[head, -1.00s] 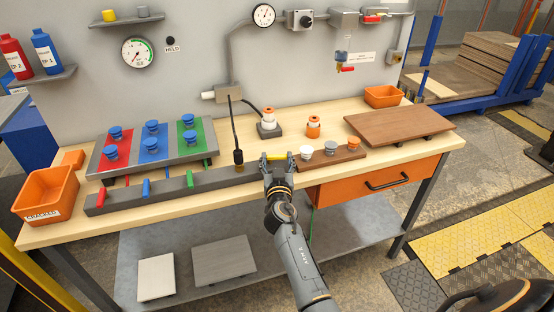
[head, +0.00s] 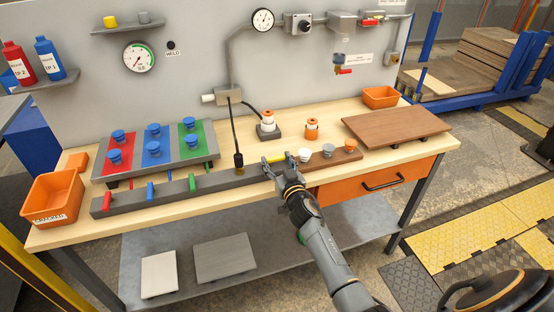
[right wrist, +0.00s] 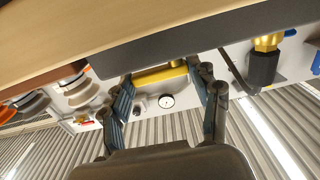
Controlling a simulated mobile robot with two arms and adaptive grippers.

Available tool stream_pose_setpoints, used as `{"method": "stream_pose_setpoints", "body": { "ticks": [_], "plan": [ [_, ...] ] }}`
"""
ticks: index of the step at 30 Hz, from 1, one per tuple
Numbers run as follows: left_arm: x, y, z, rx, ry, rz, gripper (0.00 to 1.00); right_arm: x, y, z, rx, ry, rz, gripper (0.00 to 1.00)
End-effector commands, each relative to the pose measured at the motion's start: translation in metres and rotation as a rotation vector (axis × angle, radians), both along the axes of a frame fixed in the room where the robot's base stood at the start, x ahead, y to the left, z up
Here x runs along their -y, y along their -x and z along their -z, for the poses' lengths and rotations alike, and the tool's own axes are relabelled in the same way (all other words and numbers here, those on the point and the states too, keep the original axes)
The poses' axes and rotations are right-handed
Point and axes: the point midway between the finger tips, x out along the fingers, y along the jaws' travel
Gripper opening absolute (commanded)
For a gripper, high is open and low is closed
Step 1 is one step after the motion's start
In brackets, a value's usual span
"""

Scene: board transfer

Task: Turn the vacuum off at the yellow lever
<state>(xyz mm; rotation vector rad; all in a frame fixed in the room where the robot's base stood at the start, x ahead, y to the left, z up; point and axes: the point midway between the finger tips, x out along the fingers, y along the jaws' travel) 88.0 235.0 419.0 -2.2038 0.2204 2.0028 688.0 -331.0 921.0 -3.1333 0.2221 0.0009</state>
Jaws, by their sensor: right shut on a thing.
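The yellow lever (head: 274,160) is at the right end of the long grey bar (head: 215,181) along the bench's front. My right gripper (head: 279,164) is at the lever, with one finger on each side of it. In the right wrist view, the yellow lever (right wrist: 160,77) shows between the fingers (right wrist: 164,88), partly hidden by the grey bar's edge; the gripper is shut on it. The round gauge (head: 138,56) with a green arc is on the wall panel, beside a dark lamp labelled HELD (head: 171,45). My left gripper is not in view.
A black hose (head: 234,130) runs down to the bar left of the lever. White, grey and orange knobs (head: 328,150) stand close right of my gripper. Red, blue and green pads (head: 153,146) lie left. A brown board (head: 396,125) lies at the right.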

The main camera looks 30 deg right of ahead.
Motion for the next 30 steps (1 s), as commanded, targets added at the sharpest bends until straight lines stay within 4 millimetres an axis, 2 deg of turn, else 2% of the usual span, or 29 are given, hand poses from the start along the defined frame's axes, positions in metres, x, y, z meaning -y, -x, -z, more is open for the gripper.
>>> {"method": "stream_pose_setpoints", "body": {
  "ticks": [4,5,8,20,26,30],
  "plan": [
    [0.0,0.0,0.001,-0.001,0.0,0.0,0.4,-0.001,0.0,0.0,0.002,0.001,-0.001,0.3],
    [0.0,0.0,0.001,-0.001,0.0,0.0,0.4,-0.001,0.0,0.0,0.002,0.001,-0.001,0.63],
    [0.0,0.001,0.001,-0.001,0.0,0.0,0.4,-0.001,0.0,0.0,0.002,0.001,-0.001,0.83],
    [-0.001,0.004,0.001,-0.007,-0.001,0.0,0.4,-0.001,0.003,0.0,0.001,0.001,0.001,0.84],
    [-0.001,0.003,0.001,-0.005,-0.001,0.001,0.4,-0.005,0.029,0.001,0.0,0.002,-0.001,0.84],
    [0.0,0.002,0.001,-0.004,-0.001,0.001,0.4,-0.009,0.059,0.001,0.0,0.001,-0.001,0.84]
  ]
}}
